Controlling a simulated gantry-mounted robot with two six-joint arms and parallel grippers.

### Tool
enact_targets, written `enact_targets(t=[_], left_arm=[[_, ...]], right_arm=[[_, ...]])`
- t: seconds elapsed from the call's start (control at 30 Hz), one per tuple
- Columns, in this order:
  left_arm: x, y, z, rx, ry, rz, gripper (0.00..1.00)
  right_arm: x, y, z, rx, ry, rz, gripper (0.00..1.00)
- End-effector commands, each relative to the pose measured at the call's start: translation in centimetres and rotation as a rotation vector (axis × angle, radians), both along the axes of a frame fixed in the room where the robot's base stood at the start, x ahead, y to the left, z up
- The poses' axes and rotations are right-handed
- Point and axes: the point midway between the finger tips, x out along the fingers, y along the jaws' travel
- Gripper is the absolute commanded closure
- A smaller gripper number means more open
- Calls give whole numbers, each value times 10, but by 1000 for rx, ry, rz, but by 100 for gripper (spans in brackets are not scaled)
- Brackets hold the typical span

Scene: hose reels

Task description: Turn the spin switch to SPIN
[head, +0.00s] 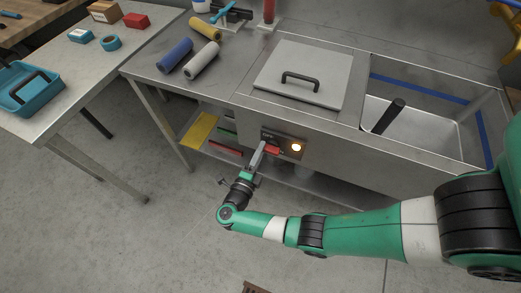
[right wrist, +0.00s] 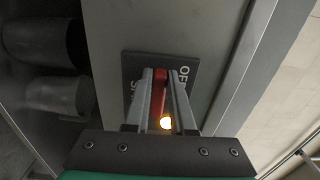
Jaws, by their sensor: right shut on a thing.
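The spin switch is a red handle (head: 274,150) on a dark panel (head: 285,137) on the front of the steel bench. In the right wrist view the red handle (right wrist: 160,95) lies between my fingers. My right gripper (head: 261,152) is shut on it; the fingers (right wrist: 160,90) stand along both its sides. An OFF label (right wrist: 184,75) shows right of the fingers, and a partly hidden label, apparently SPIN, shows left. The handle lies crosswise between them; which one it points to is unclear. My left gripper is not in view.
An amber lamp (head: 296,147) glows beside the handle. Above are a lid (head: 303,72) with a black handle and an open basin (head: 425,115). Blue (head: 175,54) and cream rolls (head: 202,60) lie on the bench. A shelf (head: 320,187) runs below. A side table (head: 60,110) stands left.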

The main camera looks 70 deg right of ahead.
Motion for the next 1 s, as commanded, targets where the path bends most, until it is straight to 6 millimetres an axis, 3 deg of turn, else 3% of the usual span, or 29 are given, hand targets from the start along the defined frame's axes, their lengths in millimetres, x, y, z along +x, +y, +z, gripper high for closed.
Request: enact_targets(t=[0.23,0.27,0.4,0.77,0.87,1.0], left_arm=[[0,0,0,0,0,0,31],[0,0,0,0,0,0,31],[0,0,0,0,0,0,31],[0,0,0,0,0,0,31],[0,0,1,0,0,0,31],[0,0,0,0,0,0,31]], right_arm=[[0,0,0,0,2,0,100],[0,0,0,0,2,0,72],[0,0,0,0,1,0,48],[0,5,0,0,0,1,48],[1,19,0,0,0,4,48],[0,53,-1,0,1,6,48]])
